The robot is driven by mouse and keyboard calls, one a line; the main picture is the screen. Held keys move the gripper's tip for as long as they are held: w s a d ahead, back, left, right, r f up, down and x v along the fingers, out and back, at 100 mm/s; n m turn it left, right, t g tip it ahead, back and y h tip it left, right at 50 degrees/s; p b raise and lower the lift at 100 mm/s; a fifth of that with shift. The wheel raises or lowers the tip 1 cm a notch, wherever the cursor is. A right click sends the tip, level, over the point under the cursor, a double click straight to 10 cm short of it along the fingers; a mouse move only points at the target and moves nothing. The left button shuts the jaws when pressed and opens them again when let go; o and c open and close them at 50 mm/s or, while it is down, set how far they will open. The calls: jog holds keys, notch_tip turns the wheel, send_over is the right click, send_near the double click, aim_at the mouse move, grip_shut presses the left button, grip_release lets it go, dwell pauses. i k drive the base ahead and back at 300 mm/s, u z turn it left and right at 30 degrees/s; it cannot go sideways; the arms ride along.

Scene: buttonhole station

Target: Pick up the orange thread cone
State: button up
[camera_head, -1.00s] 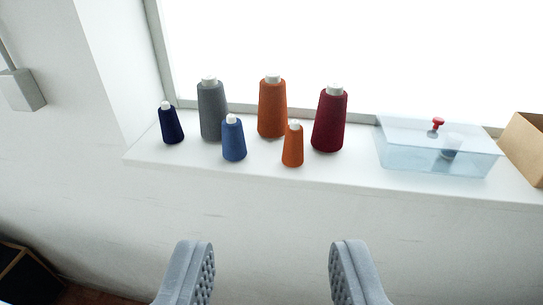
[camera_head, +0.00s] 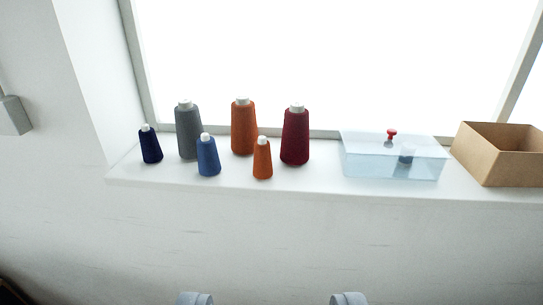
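Two orange thread cones stand upright on the white window sill. The large orange cone (camera_head: 244,128) is at the back, between a grey cone and a dark red cone. The small orange cone (camera_head: 262,160) stands in front of it, near the sill's front edge. My gripper (camera_head: 272,299) shows only as two grey fingertips at the bottom edge of the picture. They are wide apart with nothing between them, below the sill and away from the cones.
Beside them stand a grey cone (camera_head: 188,132), a dark red cone (camera_head: 295,137), a blue cone (camera_head: 208,157) and a navy cone (camera_head: 151,146). A clear blue box (camera_head: 365,164) and an open cardboard box (camera_head: 494,166) are at right. The sill (camera_head: 310,184) backs onto a bright window.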

aim_at(262, 168)
jog(key=i, duration=0.85)
jog(key=u, duration=0.05)
jog(key=k, duration=1.1)
jog(key=u, duration=0.35)
jog(key=i, duration=1.6)
jog(key=z, duration=0.6)
